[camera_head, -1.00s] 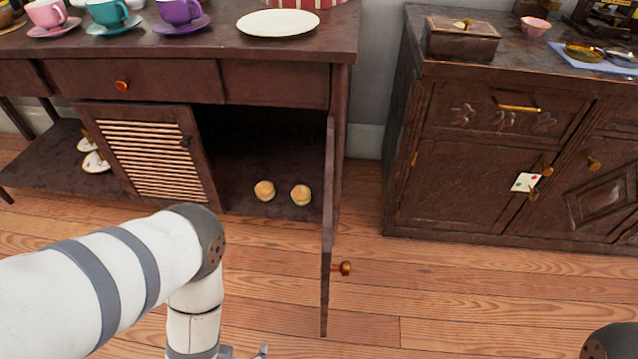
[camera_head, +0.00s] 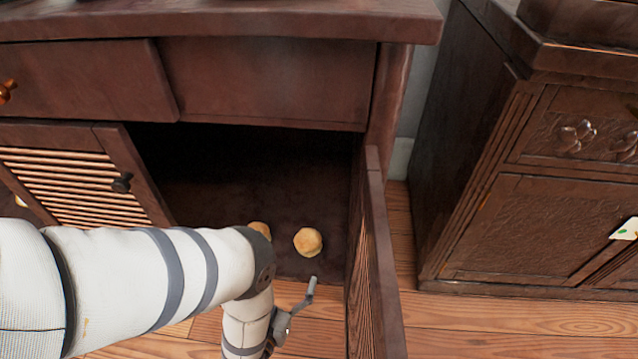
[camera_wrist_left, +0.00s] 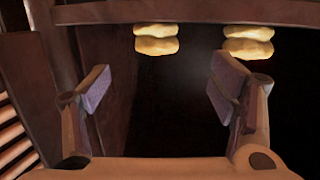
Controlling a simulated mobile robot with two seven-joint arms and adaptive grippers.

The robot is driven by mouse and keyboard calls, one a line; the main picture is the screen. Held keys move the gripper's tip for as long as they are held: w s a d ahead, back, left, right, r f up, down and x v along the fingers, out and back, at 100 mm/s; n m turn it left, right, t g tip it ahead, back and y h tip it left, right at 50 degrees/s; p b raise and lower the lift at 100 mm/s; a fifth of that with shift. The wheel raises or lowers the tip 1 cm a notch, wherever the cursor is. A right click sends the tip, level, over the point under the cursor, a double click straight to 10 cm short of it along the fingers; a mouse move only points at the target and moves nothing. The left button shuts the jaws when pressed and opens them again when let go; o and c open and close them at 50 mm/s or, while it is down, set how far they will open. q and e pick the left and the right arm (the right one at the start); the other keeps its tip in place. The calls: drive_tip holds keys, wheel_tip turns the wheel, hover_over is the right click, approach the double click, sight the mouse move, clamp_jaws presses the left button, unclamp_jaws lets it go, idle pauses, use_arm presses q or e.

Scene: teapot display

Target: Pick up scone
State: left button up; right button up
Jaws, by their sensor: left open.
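Two round golden-brown scones sit on the floor of the open cabinet. In the head view the right scone (camera_head: 308,242) is in full sight, and the left scone (camera_head: 261,229) is partly hidden behind my left arm. My left gripper (camera_head: 298,308) is open and empty, low in front of the cabinet opening and apart from both scones. In the left wrist view its two fingers (camera_wrist_left: 162,88) stand wide apart. Both scones show there near the top edge, one between the fingers (camera_wrist_left: 155,39) and one above the right finger (camera_wrist_left: 248,42). My right gripper is out of sight.
The cabinet's right door (camera_head: 375,265) stands open close to the right of my left gripper. The louvered left door (camera_head: 80,180) is ajar on the left. The drawer front (camera_head: 265,80) lies above the opening. A second dark cabinet (camera_head: 520,220) stands to the right.

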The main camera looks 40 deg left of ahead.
sight(308, 241)
use_arm(q)
drive_tip(key=b+x, duration=0.2)
drive_tip(key=x, duration=0.4)
drive_tip(key=b+x, duration=0.3)
drive_tip(key=x, duration=0.3)
drive_tip(key=shift+d, duration=0.25)
drive_tip(key=c, duration=1.3)
use_arm(e)
drive_tip(key=f, duration=0.3)
drive_tip(key=shift+s+f+g, duration=0.3)
drive_tip(key=shift+s, duration=0.1)
